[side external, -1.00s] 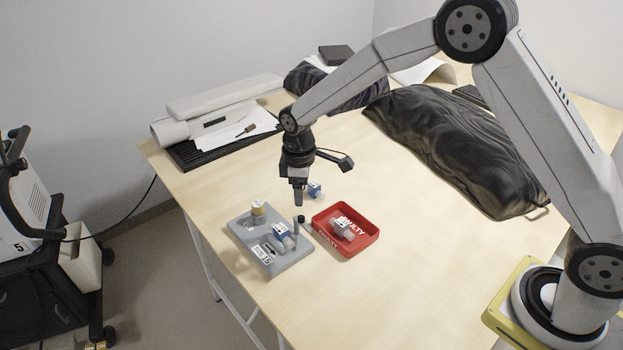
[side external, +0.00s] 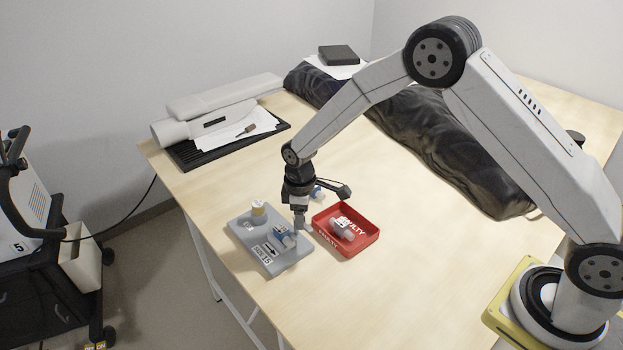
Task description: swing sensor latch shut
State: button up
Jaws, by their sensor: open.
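A grey mounting plate (side external: 250,242) lies near the table's front left edge. A blue-and-white sensor block (side external: 284,237) sits on its right part. My gripper (side external: 300,226) points down at the plate's right edge, just right of the sensor block. Its jaws are open, though their gap is too small to make out. The sensor latch is hard to make out here; my gripper covers the area where a small dark-topped post stood. I cannot tell whether my gripper touches it.
A tan-topped cylinder (side external: 258,208) stands on the plate's back corner. A red tray (side external: 367,243) marked FAULTY, right of my gripper, holds a pale-and-blue part (side external: 343,226). Another blue-and-white part (side external: 317,192) lies behind my gripper.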

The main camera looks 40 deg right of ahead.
grip_shut()
jog(key=shift+a+m, duration=0.1)
jog(key=shift+m, duration=0.2)
jog(key=m, duration=0.3)
jog(key=shift+a+m, duration=0.25)
jog(key=shift+m, duration=0.05)
jog(key=m, duration=0.4)
jog(key=shift+w+a, duration=0.25)
jog(key=shift+a, duration=0.1)
jog(key=m, duration=0.5)
jog(key=shift+w+a, duration=0.2)
jog(key=shift+w, duration=0.15)
jog(key=m, duration=0.4)
jog(key=shift+w+a+m, duration=0.1)
jog(key=shift+w+m, duration=0.2)
jog(key=shift+w, duration=0.05)
